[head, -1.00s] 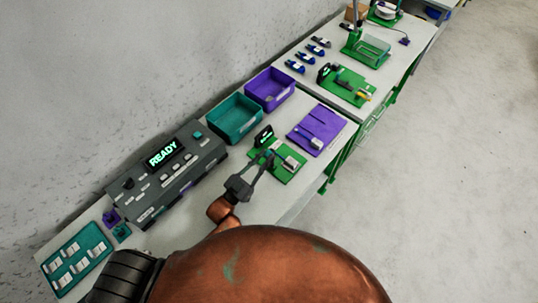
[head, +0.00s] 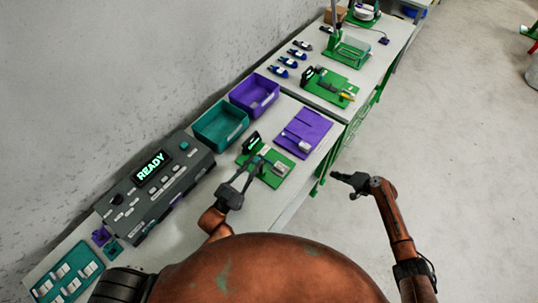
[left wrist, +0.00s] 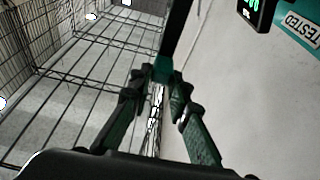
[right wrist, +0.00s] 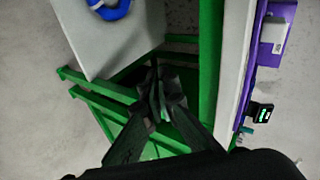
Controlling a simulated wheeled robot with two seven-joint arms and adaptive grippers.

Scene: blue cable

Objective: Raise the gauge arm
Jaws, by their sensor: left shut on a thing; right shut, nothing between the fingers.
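The gauge stands on a green base plate (head: 273,180) on the near bench, with a small black display (head: 251,143) at its back. In the left wrist view the gauge arm is a dark bar (left wrist: 178,35) with a teal end (left wrist: 162,68). My left gripper (left wrist: 160,82) is shut on that teal end. In the head view my left gripper (head: 256,166) reaches over the green plate; its fingers partly hide the arm, and I cannot tell the arm's height. My right gripper (head: 337,176) is shut and empty, out past the bench's front edge.
A purple plate (head: 303,134) lies beyond the gauge. Teal (head: 221,124) and purple (head: 254,94) bins stand behind. A grey console (head: 155,187) reading READY is to the left. Green bench framing (right wrist: 208,70) is close to my right gripper; the floor (head: 450,130) is open.

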